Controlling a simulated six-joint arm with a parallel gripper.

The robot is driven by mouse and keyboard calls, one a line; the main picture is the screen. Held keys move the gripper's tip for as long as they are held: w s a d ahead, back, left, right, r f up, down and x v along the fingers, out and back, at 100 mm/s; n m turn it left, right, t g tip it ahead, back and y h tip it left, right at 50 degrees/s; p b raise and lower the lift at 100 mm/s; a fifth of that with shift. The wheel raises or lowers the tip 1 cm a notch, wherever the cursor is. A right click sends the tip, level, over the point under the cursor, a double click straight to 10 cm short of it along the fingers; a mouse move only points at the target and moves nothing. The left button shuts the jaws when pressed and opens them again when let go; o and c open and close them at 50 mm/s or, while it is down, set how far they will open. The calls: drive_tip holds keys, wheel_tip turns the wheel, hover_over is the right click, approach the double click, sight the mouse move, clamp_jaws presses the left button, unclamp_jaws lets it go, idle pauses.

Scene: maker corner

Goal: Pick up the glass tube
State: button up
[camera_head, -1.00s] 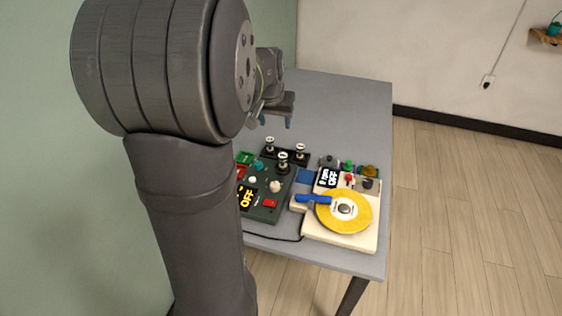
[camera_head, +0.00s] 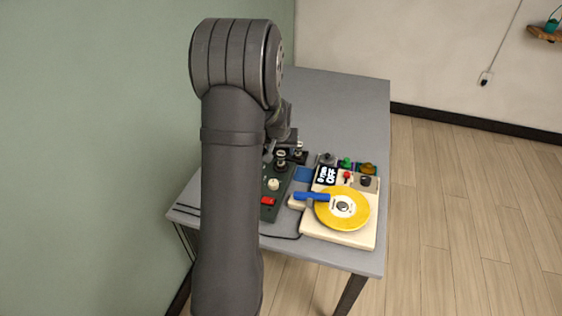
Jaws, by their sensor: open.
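I cannot make out a glass tube in the head view; it may be hidden behind my arm or too small to tell. My gripper (camera_head: 284,147) is open and hangs low over the back of the dark green control box, close to the black posts (camera_head: 281,158). My arm hides part of the gripper, and I see nothing held in it.
The dark green box (camera_head: 270,211) has a red switch (camera_head: 268,201), its left part hidden by my arm. A cream machine (camera_head: 340,239) with a yellow disc (camera_head: 354,212) and blue-handled piece (camera_head: 312,196) stands right. The grey table (camera_head: 345,105) is clear at the back.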

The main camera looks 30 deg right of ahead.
sight(281, 154)
drive_tip(key=shift+x, duration=2.9)
drive_tip(key=shift+w, duration=0.15)
drive_tip(key=c, duration=1)
drive_tip(key=shift+c, duration=0.3)
drive_tip(key=shift+r, duration=0.15)
